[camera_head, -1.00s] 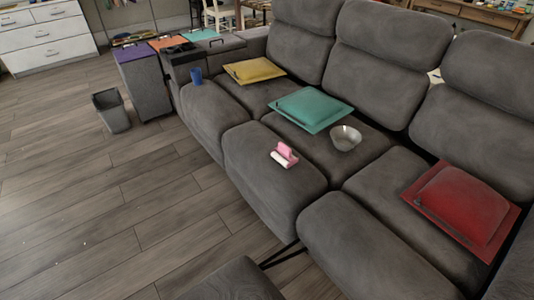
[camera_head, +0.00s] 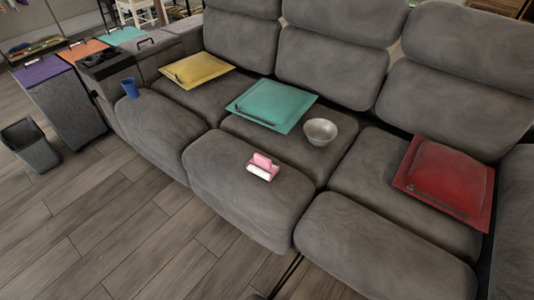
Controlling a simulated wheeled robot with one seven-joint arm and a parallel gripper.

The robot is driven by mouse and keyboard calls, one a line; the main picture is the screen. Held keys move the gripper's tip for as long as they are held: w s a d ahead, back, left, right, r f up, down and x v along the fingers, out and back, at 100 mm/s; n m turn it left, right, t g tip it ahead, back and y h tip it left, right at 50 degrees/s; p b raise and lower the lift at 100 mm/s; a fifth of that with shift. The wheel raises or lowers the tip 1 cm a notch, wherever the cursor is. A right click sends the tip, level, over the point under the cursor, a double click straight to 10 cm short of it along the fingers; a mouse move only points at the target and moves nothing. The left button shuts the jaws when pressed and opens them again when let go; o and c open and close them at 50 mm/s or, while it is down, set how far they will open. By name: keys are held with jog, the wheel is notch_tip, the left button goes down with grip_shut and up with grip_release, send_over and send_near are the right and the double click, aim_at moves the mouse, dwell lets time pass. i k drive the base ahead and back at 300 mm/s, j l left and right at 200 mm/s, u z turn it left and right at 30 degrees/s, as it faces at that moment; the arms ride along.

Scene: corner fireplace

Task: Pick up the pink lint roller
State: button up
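The pink lint roller (camera_head: 262,164) lies on the raised front cushion of the grey sofa (camera_head: 225,190), a little left of the picture's centre. Its handle part is pink and its roll is white, with the white roll toward me. Nothing covers it. My gripper is not in view.
A metal bowl (camera_head: 320,132), a teal pillow (camera_head: 272,104), a yellow pillow (camera_head: 197,69) and a red pillow (camera_head: 446,176) lie on the sofa. A blue cup (camera_head: 131,88) stands at its left end. A dark bin (camera_head: 30,146) stands on the floor. The wooden floor in front is clear.

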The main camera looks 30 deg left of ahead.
aim_at(264, 162)
jog(key=j+z, duration=0.15)
jog(key=j, duration=0.4)
jog(key=j+z, duration=0.1)
jog(key=j, duration=0.45)
jog(key=j+z, duration=0.15)
jog(key=j, duration=0.45)
jog(key=k+j+z, duration=0.1)
jog(key=j, duration=0.4)
jog(key=k+j+z, duration=0.15)
jog(key=j, duration=0.4)
jog(key=j+z, duration=0.45)
jog(key=j, duration=0.15)
jog(key=k+j+z, duration=0.1)
jog(key=j+z, duration=0.3)
jog(key=j, duration=0.15)
jog(key=i+j, duration=0.1)
jog(key=j, duration=0.85)
jog(key=i+j+u, duration=0.1)
jog(key=u, duration=0.3)
jog(key=i+u, duration=0.1)
jog(key=u, duration=0.25)
jog(key=i+u, duration=0.15)
jog(key=u, duration=0.25)
